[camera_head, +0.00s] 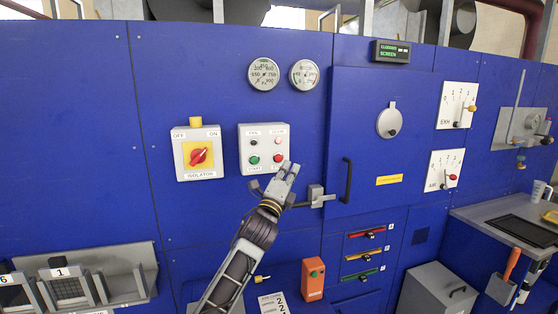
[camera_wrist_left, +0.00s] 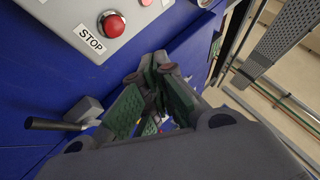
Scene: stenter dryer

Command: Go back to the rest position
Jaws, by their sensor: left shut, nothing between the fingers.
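My left gripper (camera_head: 287,172) is shut and empty in the head view, just below the right side of the white start/stop box (camera_head: 257,148). In the left wrist view its fingers (camera_wrist_left: 150,95) come together, and the red STOP button (camera_wrist_left: 112,24) shows at upper left. The door latch (camera_head: 317,196) is right of the gripper, on the edge of the blue door; its dark handle (camera_wrist_left: 55,125) shows in the left wrist view. I cannot tell if the gripper touches anything. My right gripper is not in view.
An isolator box (camera_head: 197,154) with a red knob is on the left of the panel. Two gauges (camera_head: 263,74) are above. An orange box (camera_head: 313,278) stands below. A bin rack (camera_head: 125,268) is at lower left, and a side counter (camera_head: 490,215) juts out at right.

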